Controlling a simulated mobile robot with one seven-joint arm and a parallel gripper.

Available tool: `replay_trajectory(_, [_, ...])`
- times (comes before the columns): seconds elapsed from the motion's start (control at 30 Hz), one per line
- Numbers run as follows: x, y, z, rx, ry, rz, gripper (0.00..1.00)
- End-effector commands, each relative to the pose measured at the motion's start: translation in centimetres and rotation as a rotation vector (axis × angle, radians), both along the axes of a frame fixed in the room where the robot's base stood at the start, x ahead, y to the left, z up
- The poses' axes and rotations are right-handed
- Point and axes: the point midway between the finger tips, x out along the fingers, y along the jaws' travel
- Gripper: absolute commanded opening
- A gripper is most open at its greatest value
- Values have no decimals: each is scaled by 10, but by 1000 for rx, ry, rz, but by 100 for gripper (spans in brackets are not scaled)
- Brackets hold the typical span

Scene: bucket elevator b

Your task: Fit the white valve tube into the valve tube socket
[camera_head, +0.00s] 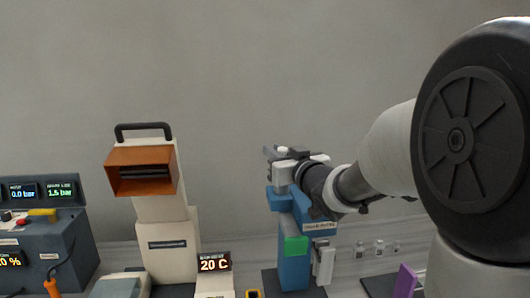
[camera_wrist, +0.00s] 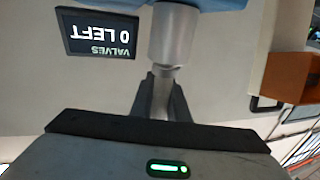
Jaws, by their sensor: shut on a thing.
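My gripper (camera_wrist: 160,78) is shut on a pale narrow piece (camera_wrist: 161,92), which I take to be the white valve tube. A wider light-grey cylinder (camera_wrist: 174,38) stands directly beyond the fingertips, under a blue part. The narrow piece meets this cylinder's end; I cannot tell whether they are one piece or two. In the head view my gripper (camera_head: 283,160) is at the top of the blue stand (camera_head: 292,262); its fingertips and the tube are hard to make out there. I cannot identify the valve tube socket for sure.
A dark display (camera_wrist: 97,33) reads "VALVES 0 LEFT", upside down, beside the cylinder. An orange-mouthed white machine (camera_head: 141,171) stands left of the blue stand, with a "20 C" display (camera_head: 214,263) between. A grey control console (camera_head: 45,245) is far left. Small clear jars (camera_head: 378,248) stand right.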

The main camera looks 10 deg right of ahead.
Motion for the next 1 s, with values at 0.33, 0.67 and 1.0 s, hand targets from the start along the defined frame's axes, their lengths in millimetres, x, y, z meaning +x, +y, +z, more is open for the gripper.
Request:
replay_trajectory(0.33, [0,0,-5,0,-1,0,33])
replay_trajectory(0.67, [0,0,-6,-1,2,0,37])
replay_trajectory(1.0, [0,0,22,0,0,0,37])
